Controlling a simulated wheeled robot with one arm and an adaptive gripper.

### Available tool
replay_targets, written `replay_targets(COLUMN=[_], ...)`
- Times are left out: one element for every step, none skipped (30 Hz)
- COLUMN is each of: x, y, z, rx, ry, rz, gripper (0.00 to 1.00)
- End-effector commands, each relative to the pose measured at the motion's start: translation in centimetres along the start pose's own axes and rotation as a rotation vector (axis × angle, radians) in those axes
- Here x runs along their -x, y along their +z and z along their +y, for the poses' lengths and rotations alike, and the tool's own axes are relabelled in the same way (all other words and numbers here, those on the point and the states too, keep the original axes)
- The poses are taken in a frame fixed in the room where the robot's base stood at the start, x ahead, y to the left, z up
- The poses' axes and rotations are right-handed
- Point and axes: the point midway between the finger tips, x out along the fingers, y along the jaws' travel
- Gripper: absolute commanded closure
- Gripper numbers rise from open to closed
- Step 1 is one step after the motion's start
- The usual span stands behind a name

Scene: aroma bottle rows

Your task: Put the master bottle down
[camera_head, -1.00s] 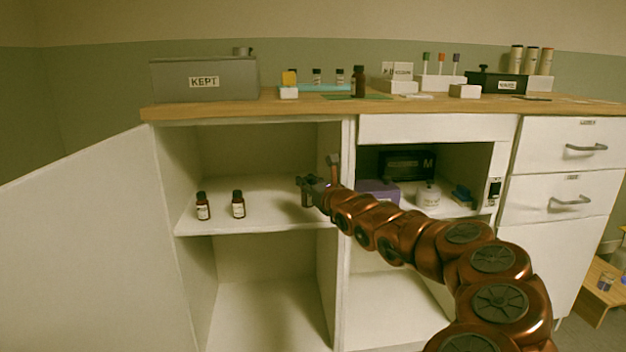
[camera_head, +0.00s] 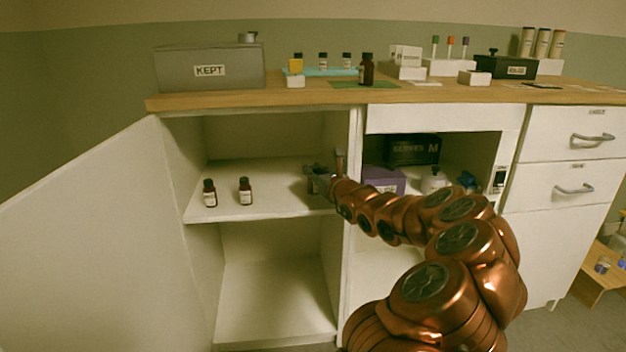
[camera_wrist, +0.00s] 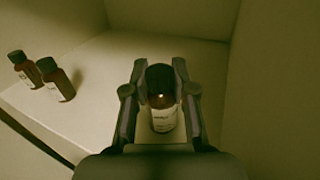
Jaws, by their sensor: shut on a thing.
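The master bottle, a brown bottle with a black cap and white label (camera_wrist: 163,118), is upright between the fingers of my gripper (camera_wrist: 160,75) in the wrist view. My gripper is shut on it. In the head view my gripper (camera_head: 320,178) is inside the open left cabinet, at the right end of the upper shelf (camera_head: 275,203). The held bottle cannot be made out there. Whether its base touches the shelf is not clear. Two similar brown bottles stand at the shelf's left, one (camera_head: 210,193) beside the other (camera_head: 245,191); the wrist view also shows them (camera_wrist: 57,80).
The cabinet's divider (camera_head: 352,160) is close on my gripper's right. The open door (camera_head: 80,235) is at the left. Bare shelf lies between the two bottles and my gripper. The worktop above holds a grey KEPT box (camera_head: 210,82), another brown bottle (camera_head: 366,72) and racks.

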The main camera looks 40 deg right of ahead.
Motion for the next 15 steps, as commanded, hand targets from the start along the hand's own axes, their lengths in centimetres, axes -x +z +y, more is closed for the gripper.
replay_targets(x=[0.07,0.09,0.1,0.09,0.07,0.06,0.05,0.04,0.04,0.03,0.02,0.02,0.01,0.0,0.0], y=[-1.18,-1.43,-1.74,-1.87,-1.91,-1.87,-1.81,-1.75,-1.7,-1.69,-1.69,-1.69,-1.72,-1.77,-1.91], z=[-0.15,-0.21,-0.22,-0.18,-0.16,-0.14,-0.12,-0.11,-0.08,-0.07,-0.06,-0.04,-0.02,-0.01,0.01], rx=[0.0,-0.001,-0.001,0.0,0.0,0.0,0.0,0.0,0.0,0.0,0.0,0.0,0.0,0.0,-0.001], ry=[-0.002,-0.003,-0.004,-0.003,-0.003,-0.002,-0.002,-0.002,-0.002,-0.001,-0.001,-0.001,-0.001,-0.001,0.0], rz=[0.002,0.001,0.001,0.0,-0.001,-0.002,-0.002,-0.003,-0.003,-0.003,-0.003,-0.003,-0.003,-0.003,-0.003], gripper=[1.0,1.0,1.0,1.0,1.0,1.0,1.0,1.0,1.0,1.0,1.0,1.0,1.0,1.0,1.0])
